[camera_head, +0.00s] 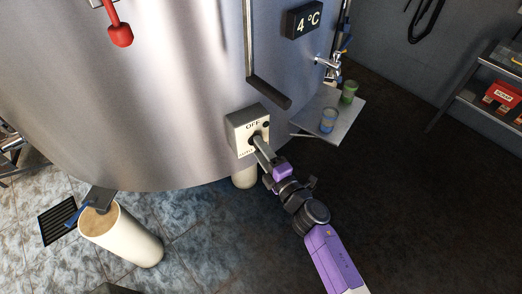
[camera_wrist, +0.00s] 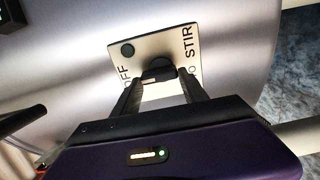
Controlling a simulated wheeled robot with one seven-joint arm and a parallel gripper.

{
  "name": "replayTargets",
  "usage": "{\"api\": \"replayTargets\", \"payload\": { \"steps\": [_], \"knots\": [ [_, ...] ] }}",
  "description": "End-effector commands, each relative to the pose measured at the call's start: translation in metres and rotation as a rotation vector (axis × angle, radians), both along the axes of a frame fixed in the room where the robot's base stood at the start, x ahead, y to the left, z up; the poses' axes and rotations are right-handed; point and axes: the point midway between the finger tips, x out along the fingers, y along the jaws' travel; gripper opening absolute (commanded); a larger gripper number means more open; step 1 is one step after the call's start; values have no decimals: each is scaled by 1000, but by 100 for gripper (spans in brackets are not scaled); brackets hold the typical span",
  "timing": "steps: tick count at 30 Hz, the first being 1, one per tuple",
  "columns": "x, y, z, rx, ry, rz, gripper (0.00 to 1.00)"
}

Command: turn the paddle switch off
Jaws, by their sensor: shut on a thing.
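The switch box (camera_head: 238,139) is a pale plate on the steel tank's lower wall, with OFF lettered along its top. It also shows in the wrist view (camera_wrist: 150,42), turned sideways, with OFF at left and STIR at right. A small round black dot sits near the OFF side. The dark paddle switch (camera_wrist: 158,70) stands out from the plate between my two fingertips. My gripper (camera_head: 258,143) reaches the box from the lower right and is shut on the paddle. My fingers hide part of the paddle and some lettering, so its exact setting is unclear.
A bar handle (camera_head: 268,92) juts from the tank above the box. A small shelf (camera_head: 345,118) with a green cup (camera_head: 349,92) and a blue cup (camera_head: 328,120) is at right, below a tap (camera_head: 328,68). A white cylinder (camera_head: 125,240) stands lower left.

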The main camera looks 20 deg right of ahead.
Motion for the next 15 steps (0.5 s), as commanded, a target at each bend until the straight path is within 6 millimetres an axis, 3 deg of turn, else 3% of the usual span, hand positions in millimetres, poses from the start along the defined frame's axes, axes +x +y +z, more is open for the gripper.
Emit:
{"api": "replayTargets", "payload": {
  "steps": [13, 14, 15],
  "knots": [
    [-1, 1, -1, -8, 1, 2, 10],
    [-1, 1, -1, -8, 1, 2, 57],
    [-1, 1, -1, -8, 1, 2, 65]
  ]
}}
